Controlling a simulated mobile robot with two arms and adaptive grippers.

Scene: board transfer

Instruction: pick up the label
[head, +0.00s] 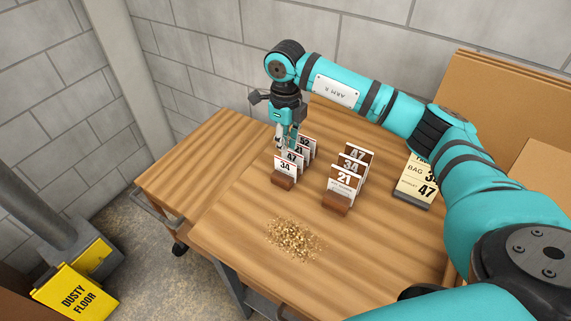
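White number labels stand in two rows of small wooden holders on the wooden table (220,215). The left row shows the label 34 (285,166) in front, then the label 47 (292,158), the label 21 (299,150) and the label 52 (308,142) behind. The right row shows the label 21 (344,180) in front, the label 34 (351,164) and the label 47 (357,152). My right gripper (287,144) points down at the left row, its fingertips close beside the rear labels. Whether it touches or grips one is too small to tell. My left gripper is not in view.
A card reading BAG with 34 and 47 (416,180) stands at the right, partly behind my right arm. Loose grains (293,239) lie on the table's front part. Cardboard (480,85) stands behind. A yellow DUSTY FLOOR sign (75,293) is on the floor at left.

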